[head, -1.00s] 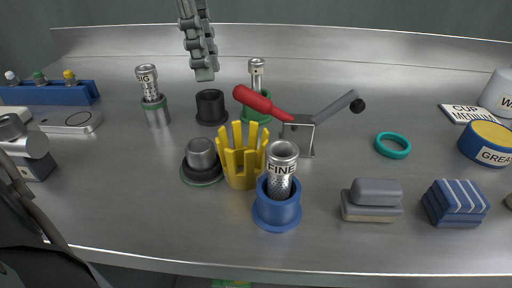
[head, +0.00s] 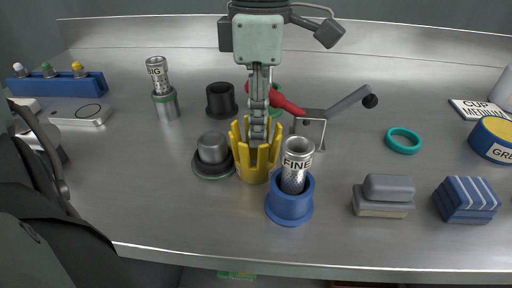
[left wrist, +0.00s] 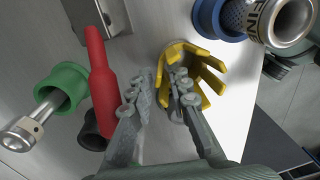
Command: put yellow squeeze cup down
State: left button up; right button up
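The yellow squeeze cup (head: 252,165), with upright prongs around its rim, stands upright on the steel bench in the head view. It also shows in the left wrist view (left wrist: 205,62). My left gripper (head: 258,135) points straight down at the cup, its fingers overlapping the prongs in the head view. In the left wrist view its fingers (left wrist: 165,82) are partly apart with a visible gap; one lies over the cup's opening, the other beside its rim. Whether they touch the cup is not clear. My right gripper is not in view.
A blue holder (head: 290,207) with the FINE strainer (head: 296,160) stands close in front right of the cup. A grey-topped black piece (head: 213,155) is close on its left. Free bench lies front left.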

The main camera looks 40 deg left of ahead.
pick_arm(q)
jog(key=shift+c, duration=0.6)
grip_shut()
